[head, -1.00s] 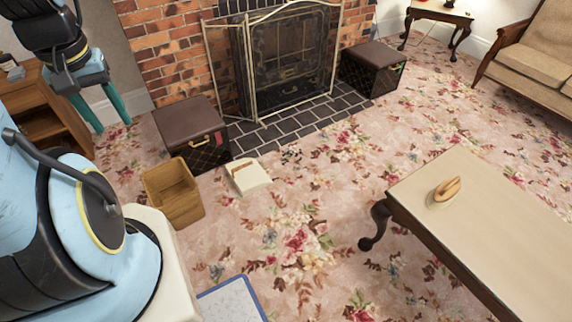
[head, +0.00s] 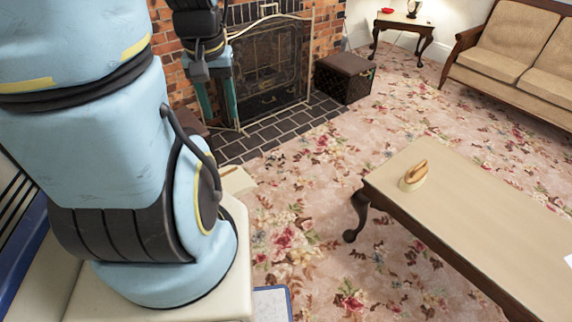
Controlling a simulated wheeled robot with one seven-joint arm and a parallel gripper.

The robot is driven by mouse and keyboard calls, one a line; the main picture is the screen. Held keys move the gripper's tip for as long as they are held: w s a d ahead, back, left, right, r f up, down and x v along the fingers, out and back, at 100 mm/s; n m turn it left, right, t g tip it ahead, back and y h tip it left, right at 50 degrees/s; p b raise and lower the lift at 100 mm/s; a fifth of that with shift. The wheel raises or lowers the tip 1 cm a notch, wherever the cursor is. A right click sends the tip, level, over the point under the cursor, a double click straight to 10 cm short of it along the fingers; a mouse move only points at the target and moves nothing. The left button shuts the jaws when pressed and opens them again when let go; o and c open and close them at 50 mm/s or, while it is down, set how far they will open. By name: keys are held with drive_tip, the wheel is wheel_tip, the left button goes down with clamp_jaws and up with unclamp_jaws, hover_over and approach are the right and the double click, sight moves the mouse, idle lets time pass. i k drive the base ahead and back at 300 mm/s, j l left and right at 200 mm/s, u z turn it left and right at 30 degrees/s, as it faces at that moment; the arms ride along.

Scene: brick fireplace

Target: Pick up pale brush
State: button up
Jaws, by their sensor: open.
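The brick fireplace with its metal screen (head: 270,65) stands at the back. A brown box stool (head: 345,78) is beside it. A side table (head: 405,22) and a sofa (head: 510,60) are at the back right. Flowered carpet lies open between table and hearth.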

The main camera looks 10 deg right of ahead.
sight(416, 176)
drive_tip(key=i+l, duration=0.1)
drive_tip(key=l, duration=0.5)
drive_tip(key=i+l, duration=0.1)
drive_tip(key=l, duration=0.55)
drive_tip(key=i+l, duration=0.1)
drive_tip(key=l, duration=0.5)
